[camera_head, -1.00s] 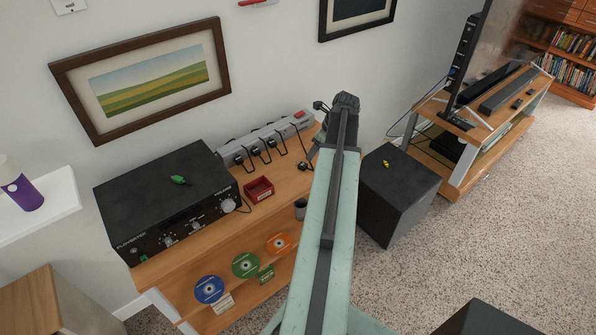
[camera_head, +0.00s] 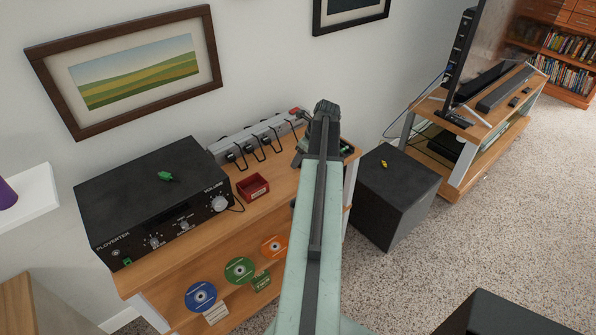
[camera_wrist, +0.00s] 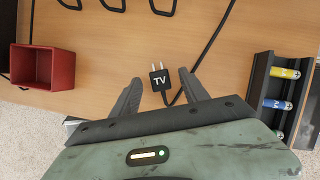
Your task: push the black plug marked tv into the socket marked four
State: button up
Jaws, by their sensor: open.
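The black plug marked TV (camera_wrist: 160,80) lies on the wooden cabinet top in the wrist view, its two prongs pointing away from my gripper. Its cord runs off to the upper right. My gripper (camera_wrist: 166,92) is open, with one finger on each side of the plug and none seen touching it. In the head view my arm hides the plug. The grey power strip (camera_head: 255,137) lies along the wall at the back of the cabinet, with several black plugs and cords in it. Its socket marks are too small to read, so I cannot tell which is four.
A red box (camera_wrist: 45,67) stands left of my gripper, and a dark battery holder (camera_wrist: 262,85) stands at its right. A black amplifier (camera_head: 150,195) fills the cabinet's left side. A dark speaker cube (camera_head: 395,195) stands on the carpet to the right.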

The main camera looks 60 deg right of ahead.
jog(key=shift+w+f, duration=0.15)
jog(key=shift+f, duration=0.45)
jog(key=shift+r, duration=0.2)
grip_shut()
jog(key=shift+r, duration=0.1)
